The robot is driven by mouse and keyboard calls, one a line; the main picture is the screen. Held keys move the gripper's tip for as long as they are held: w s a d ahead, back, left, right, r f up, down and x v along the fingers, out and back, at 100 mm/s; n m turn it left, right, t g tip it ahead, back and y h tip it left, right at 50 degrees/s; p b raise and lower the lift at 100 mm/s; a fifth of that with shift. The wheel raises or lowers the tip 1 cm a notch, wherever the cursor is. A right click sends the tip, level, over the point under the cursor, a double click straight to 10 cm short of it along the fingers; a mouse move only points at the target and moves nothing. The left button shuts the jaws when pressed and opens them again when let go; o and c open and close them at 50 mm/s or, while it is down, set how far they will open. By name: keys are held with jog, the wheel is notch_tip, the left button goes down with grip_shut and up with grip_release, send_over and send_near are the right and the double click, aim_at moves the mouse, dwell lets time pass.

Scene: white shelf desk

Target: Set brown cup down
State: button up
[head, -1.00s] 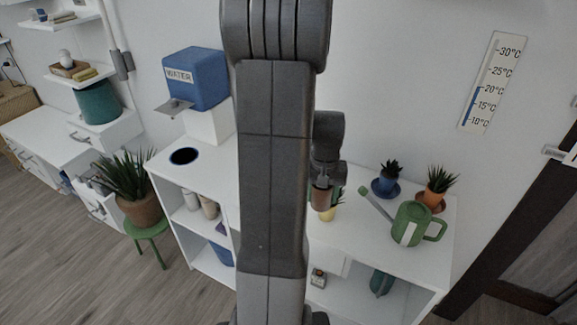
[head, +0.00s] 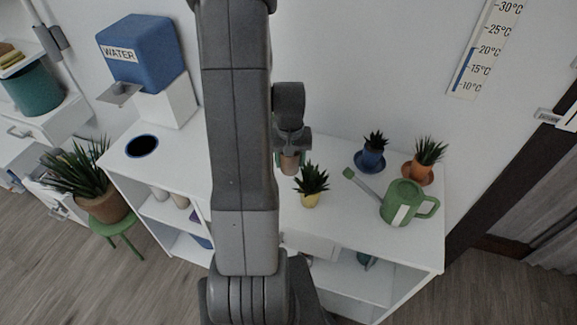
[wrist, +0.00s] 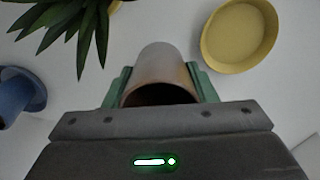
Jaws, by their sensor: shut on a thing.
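The brown cup (head: 289,163) is in my gripper (head: 290,158), over the right part of the white desk (head: 330,215). In the wrist view the cup (wrist: 160,62) sits between the two green fingers of my gripper (wrist: 160,85), which are shut on its sides. Its dark opening faces the wrist camera. I cannot tell whether the cup touches the desk top.
A yellow-potted plant (head: 310,199) stands just right of my gripper. Behind are a blue-potted plant (head: 371,160) and an orange-potted plant (head: 417,172); a green watering can (head: 402,203) stands right. The wrist view shows an empty yellow saucer (wrist: 247,62).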

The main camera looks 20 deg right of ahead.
aim_at(290, 168)
jog(key=shift+f, duration=1.8)
jog(key=shift+f, duration=0.15)
jog(key=o, duration=1)
jog(key=shift+o, duration=0.2)
